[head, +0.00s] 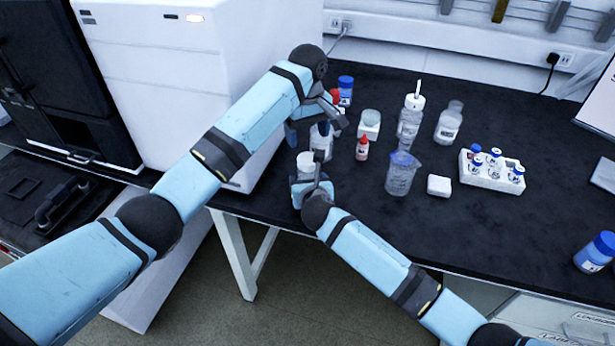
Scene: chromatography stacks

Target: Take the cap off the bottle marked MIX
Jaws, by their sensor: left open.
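No MIX lettering can be read at this size, so I cannot tell which bottle bears it. My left gripper (318,117) is open above and beside a clear bottle (321,142) near the left of the bench; its fingers partly hide the bottle's top. My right gripper (309,184) is low at the bench's front edge, with its fingers around or beside a white-topped container (305,160). Whether it grips that container is hidden. A blue-capped bottle (346,91) and a red cap (335,97) show behind my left gripper.
A red-capped dropper bottle (362,149), a small jar (369,124), a wash bottle (409,122), a clear bottle (448,124) and a beaker (401,175) stand mid-bench. A vial rack (482,181) is further right. A white instrument (200,80) borders the left.

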